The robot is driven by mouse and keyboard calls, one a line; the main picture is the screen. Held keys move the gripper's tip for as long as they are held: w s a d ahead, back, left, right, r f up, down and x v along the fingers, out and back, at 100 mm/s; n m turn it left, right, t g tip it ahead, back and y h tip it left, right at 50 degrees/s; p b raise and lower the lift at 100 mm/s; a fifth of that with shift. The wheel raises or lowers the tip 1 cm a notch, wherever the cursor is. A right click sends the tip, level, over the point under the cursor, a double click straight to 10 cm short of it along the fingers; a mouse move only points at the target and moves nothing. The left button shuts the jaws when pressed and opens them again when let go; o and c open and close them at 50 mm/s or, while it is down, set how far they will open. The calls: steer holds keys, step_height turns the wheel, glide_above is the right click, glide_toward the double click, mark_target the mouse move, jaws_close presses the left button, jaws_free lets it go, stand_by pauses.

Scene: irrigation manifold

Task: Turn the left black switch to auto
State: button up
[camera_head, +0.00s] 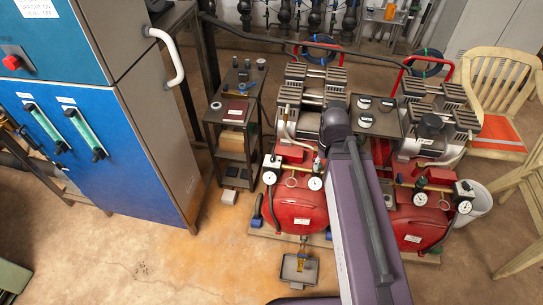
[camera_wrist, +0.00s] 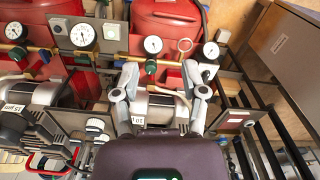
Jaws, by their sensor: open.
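Two red air compressors stand side by side in the head view, the left one (camera_head: 295,208) and the right one (camera_head: 412,222). I cannot make out the left black switch for certain; my purple arm covers part of the left compressor. In the wrist view my gripper (camera_wrist: 161,72) is open and empty, its fingers spread above a silver motor (camera_wrist: 160,108). A pressure gauge (camera_wrist: 152,45) with a dark green knob (camera_wrist: 151,66) shows beyond the fingertips.
A blue cabinet (camera_head: 140,150) stands at left. A small dark shelf stand (camera_head: 232,112) is beside the left compressor. A wooden chair (camera_head: 497,85) and a white bucket (camera_head: 478,200) stand at right. The floor before the cabinet is mostly clear.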

steer(key=shift+w+f, duration=0.1)
steer(key=m+b, duration=0.2)
steer(key=b, duration=1.1)
glide_above(273, 157)
step_height(273, 157, down, 13)
steer(key=shift+f, duration=0.1)
steer(key=shift+f+b, duration=0.15)
steer(key=shift+b, duration=0.15)
step_height(273, 157, down, 14)
steer(key=b, duration=1.3)
steer(key=shift+r, duration=0.25)
steer(key=shift+b, duration=0.3)
